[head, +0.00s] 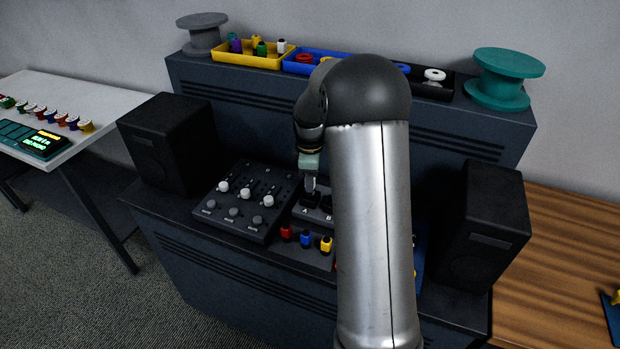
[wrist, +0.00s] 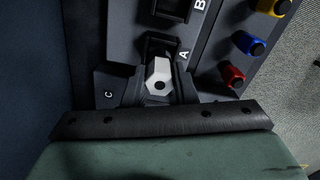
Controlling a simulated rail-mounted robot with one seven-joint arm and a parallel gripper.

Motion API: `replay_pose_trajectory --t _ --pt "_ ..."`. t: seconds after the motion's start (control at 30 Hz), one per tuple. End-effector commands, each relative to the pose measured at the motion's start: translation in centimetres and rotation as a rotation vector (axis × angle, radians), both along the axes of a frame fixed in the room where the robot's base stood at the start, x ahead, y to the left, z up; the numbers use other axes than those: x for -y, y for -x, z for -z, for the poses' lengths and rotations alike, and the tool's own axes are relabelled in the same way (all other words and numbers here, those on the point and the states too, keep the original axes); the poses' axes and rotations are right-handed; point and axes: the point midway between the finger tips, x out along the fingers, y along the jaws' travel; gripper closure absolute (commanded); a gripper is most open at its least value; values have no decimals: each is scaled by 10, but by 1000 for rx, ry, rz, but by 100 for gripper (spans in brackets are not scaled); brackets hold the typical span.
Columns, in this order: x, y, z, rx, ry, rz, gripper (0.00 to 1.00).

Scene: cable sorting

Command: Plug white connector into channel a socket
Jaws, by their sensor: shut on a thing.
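In the wrist view, a white connector (wrist: 158,78) with a dark round spot on its end sits between my gripper's (wrist: 158,92) dark fingers, which are shut on it. The channel A socket (wrist: 160,44), a dark recess beside the letter A, is right at the connector's far end. I cannot tell whether the connector is inside it or just over it. In the head view, my gripper (head: 310,184) points down at the channel A socket (head: 310,199) on the dark console; the connector cannot be made out there.
Red (head: 286,231), blue (head: 305,240) and yellow (head: 326,243) plugs stand in front of the sockets. A mixer panel (head: 240,202) with white knobs is to the left. Black speakers (head: 168,143) (head: 484,225) flank the console. Trays (head: 245,57) and spools (head: 503,77) sit on the upper shelf.

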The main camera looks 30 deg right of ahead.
Motion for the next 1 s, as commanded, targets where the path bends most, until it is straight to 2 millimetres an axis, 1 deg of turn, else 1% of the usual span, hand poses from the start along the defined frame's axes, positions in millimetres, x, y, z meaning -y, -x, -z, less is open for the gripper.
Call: replay_pose_trajectory --t 1.0 --pt "0 0 21 0 0 0 100"
